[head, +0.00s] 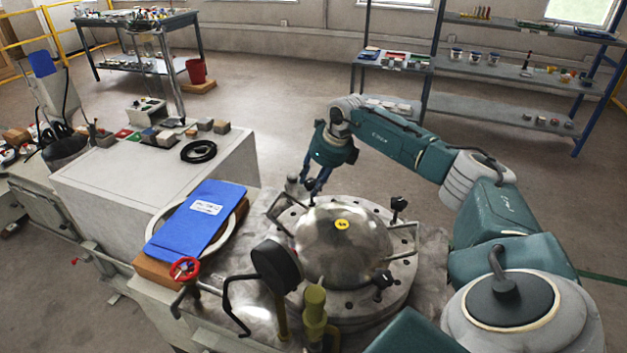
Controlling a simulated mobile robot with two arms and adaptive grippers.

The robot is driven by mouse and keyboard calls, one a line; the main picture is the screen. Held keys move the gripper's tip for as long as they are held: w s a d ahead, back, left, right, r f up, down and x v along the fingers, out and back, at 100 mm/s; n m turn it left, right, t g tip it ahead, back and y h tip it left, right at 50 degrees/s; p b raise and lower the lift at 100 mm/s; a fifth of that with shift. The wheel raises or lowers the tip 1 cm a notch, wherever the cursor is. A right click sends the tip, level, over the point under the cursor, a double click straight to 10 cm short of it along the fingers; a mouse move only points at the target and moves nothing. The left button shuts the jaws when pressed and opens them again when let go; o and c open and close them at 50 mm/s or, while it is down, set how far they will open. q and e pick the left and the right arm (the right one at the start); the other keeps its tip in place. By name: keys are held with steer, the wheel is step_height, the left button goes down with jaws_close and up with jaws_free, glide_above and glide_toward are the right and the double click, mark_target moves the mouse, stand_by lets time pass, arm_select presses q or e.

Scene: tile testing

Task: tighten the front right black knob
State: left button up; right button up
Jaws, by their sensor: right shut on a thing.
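A round steel vessel with a domed lid (345,245) and a yellow label stands on the metal bench. Black knobs sit around its flange: one at the front right (382,281) and one at the back right (399,204). My right gripper (314,188) reaches down at the far left side of the lid, away from both of these knobs. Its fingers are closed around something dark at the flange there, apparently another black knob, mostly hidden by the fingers. My left gripper is out of view.
A black round gauge (277,265) and a yellow-green fitting (314,305) stand close in front of the lid. Metal handles rise beside the dome. Shelves (490,85) stand behind; the floor between is clear.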

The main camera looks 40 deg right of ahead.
steer(key=shift+r, duration=0.15)
steer(key=m+h+p, duration=0.1)
steer(key=m, duration=0.1)
steer(key=shift+w+r+m, duration=0.1)
steer(key=shift+w+m, duration=0.05)
steer(key=shift+m, duration=0.25)
steer(key=m, duration=0.1)
steer(key=m+h, duration=0.1)
steer(key=m, duration=0.1)
steer(key=shift+w+a+m, duration=0.1)
steer(key=shift+a+m, duration=0.05)
steer(key=shift+m, duration=0.15)
steer(key=m+g+h, duration=0.1)
steer(key=m, duration=0.2)
steer(key=m+h+b, duration=0.1)
steer(key=m, duration=0.2)
steer(key=shift+w+a+g+b, duration=0.1)
steer(key=shift+w+g+b, duration=0.05)
steer(key=shift+g+b, duration=0.2)
steer(key=shift+w+m+g+h+b, duration=0.1)
steer(key=shift+m+g+h+b, duration=0.3)
steer(key=shift+m, duration=1)
steer(key=shift+m+g+h+b, duration=0.1)
steer(key=shift+m+g, duration=0.55)
steer(key=shift+m, duration=0.75)
steer(key=o, duration=0.9)
steer(key=shift+o, duration=1.2)
